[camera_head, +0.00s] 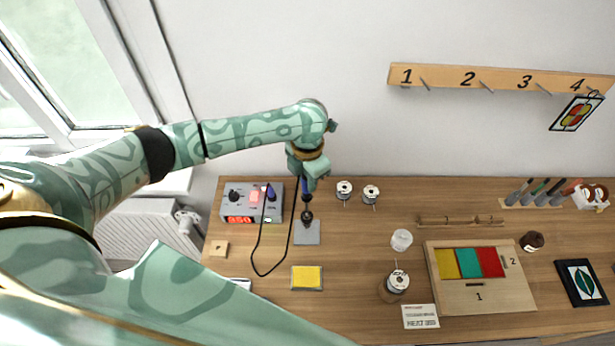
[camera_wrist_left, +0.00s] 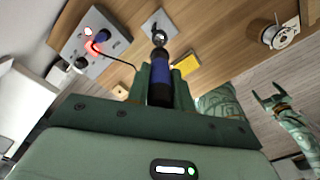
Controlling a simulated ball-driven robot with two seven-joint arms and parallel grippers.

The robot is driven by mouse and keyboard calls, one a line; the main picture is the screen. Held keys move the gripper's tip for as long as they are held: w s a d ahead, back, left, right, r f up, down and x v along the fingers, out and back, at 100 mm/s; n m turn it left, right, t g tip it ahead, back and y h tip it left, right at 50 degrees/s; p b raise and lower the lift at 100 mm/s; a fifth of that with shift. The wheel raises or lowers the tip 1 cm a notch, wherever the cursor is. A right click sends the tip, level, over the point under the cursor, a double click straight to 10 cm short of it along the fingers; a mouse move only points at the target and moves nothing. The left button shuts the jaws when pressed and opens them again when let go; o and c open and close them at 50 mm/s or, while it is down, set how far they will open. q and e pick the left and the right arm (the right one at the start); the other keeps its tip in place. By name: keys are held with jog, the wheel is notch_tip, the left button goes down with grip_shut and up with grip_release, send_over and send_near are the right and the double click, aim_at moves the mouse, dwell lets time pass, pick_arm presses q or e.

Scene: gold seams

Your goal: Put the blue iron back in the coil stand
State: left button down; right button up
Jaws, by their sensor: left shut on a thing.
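My left gripper (camera_head: 309,182) is shut on the blue iron (camera_head: 305,188) and holds it upright, tip down, over the coil stand (camera_head: 306,236). The stand has a grey plate and a dark coil. In the left wrist view the iron's blue handle (camera_wrist_left: 160,78) sits between the fingers, and its front end lines up with the coil at the stand (camera_wrist_left: 151,22). I cannot tell whether the tip is inside the coil or just above it. My right gripper (camera_wrist_left: 273,104) shows only in the left wrist view, with its fingers apart and empty.
A grey station (camera_head: 239,203) with a lit red display stands left of the stand; a black cable loops from it. A yellow sponge (camera_head: 306,278) lies in front. Two spools (camera_head: 344,188) stand to the right. A glass jar (camera_head: 401,240) and wooden board (camera_head: 455,295) lie further right.

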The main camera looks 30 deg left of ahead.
aim_at(308, 201)
pick_arm(q)
jog(key=shift+f+b, duration=1)
jog(key=shift+f, duration=0.75)
jog(key=shift+p, duration=0.3)
jog(key=shift+f+b, duration=1.15)
jog(key=shift+f, duration=0.6)
dwell(0.4)
dwell(0.5)
jog(key=shift+f+b, duration=0.8)
jog(key=shift+f, duration=0.75)
jog(key=c, duration=0.7)
grip_release()
jog(key=shift+o, duration=0.2)
notch_tip(308, 201, up, 7)
jog(key=p, duration=0.7)
